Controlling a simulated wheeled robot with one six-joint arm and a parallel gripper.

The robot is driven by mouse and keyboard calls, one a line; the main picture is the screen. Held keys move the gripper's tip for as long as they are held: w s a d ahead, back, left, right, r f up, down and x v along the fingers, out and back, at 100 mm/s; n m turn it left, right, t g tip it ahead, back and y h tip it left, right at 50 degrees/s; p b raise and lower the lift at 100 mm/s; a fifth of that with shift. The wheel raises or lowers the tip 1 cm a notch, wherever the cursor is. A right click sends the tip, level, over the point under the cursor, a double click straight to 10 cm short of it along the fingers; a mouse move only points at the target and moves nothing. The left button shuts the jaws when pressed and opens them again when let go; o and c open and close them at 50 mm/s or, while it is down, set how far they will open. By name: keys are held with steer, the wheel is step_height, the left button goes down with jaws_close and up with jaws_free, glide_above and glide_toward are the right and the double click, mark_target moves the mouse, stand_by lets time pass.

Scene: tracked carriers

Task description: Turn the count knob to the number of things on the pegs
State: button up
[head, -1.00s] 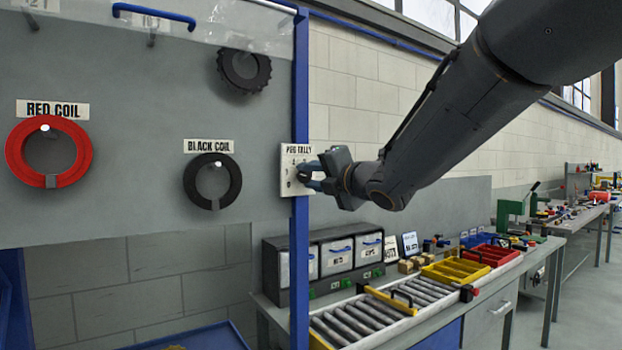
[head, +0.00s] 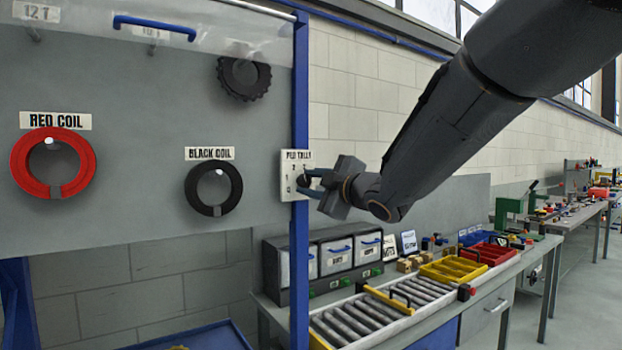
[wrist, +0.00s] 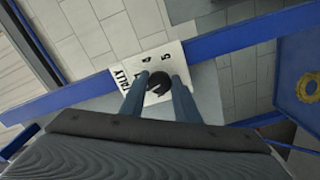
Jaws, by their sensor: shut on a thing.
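The count knob (wrist: 159,82) is a small dark round knob on a white plate (head: 289,162) labelled as a peg tally, fixed to the blue post. In the wrist view my gripper's two blue fingers lie on either side of the knob, shut on it. In the head view my gripper (head: 308,183) reaches the plate from the right and is tilted. Numbers show on the plate, but the knob's setting is hard to read. On the grey board a red coil (head: 22,165), a black coil (head: 204,205) and a dark toothed ring (head: 242,95) hang on pegs.
A clear panel with a blue handle (head: 155,27) spans the board's top, in front of tagged pegs. The blue post (head: 300,255) stands at the board's right edge. Below right is a bench with drawers, a roller tray (head: 365,318) and a yellow bin (head: 453,270).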

steer(key=m+p, duration=0.2)
steer(key=m, duration=0.2)
steer(key=shift+m, duration=0.3)
steer(key=shift+m+p, duration=1)
steer(key=shift+m, duration=0.9)
steer(key=o, duration=1)
steer(key=shift+o, duration=0.2)
steer(key=b+v, duration=0.2)
steer(key=v, duration=0.5)
steer(key=shift+s+d, duration=0.2)
steer(key=shift+s, duration=0.15)
